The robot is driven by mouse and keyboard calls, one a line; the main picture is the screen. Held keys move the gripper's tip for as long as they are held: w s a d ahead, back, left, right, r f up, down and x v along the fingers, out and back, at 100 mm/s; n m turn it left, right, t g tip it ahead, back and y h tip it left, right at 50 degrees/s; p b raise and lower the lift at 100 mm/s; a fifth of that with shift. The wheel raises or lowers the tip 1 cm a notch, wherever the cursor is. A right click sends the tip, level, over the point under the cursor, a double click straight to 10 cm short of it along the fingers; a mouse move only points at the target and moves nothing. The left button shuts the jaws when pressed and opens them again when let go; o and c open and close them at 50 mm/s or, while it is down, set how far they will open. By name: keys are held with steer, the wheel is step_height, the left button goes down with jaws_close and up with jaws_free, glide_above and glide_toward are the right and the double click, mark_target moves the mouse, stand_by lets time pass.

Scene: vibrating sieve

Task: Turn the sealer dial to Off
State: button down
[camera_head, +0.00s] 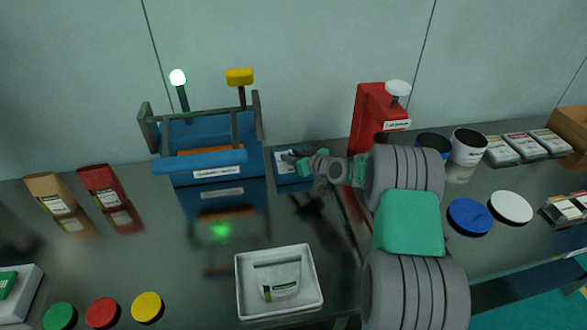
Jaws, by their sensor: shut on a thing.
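A blue machine (208,139) with a grey frame and an orange band stands at the back of the table. Just right of it is a small blue unit with a white labelled face (284,166), which looks like the dial panel. My gripper (291,158) reaches in from the right and is at the front of this unit, its jaws shut on what seems to be the dial. The fingers hide the dial, so its pointer and setting cannot be read.
A red dispenser (369,119) stands behind my arm. A white tray (243,300) holding a pouch is at the front. Two pouches, red (104,187) and tan (48,190), stand left. Tubs (468,146) and lids (469,215) are right. The centre-left tabletop is clear.

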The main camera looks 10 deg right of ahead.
steer(key=n+g+y+b, duration=0.1)
steer(key=b, duration=0.1)
steer(key=f+n+y+b, duration=0.1)
steer(key=b, duration=0.2)
steer(key=shift+d+n+g+y, duration=0.1)
steer(key=shift+n+g+y, duration=0.2)
steer(key=shift+g, duration=0.1)
steer(key=shift+r+n+g+y+b, duration=0.2)
steer(key=shift+n+g+y+b, duration=0.3)
steer(key=shift+n+g+b, duration=0.15)
steer(key=shift+r+n+g+y+b, duration=0.15)
steer(key=shift+n+g+y+b, duration=0.4)
steer(key=shift+n, duration=0.1)
steer(key=shift+r, duration=0.1)
steer(key=c, duration=0.9)
jaws_free()
steer(key=shift+c, duration=0.2)
steer(key=v, duration=0.7)
steer(key=shift+s+d+r, duration=0.15)
steer(key=shift+s+d, duration=0.05)
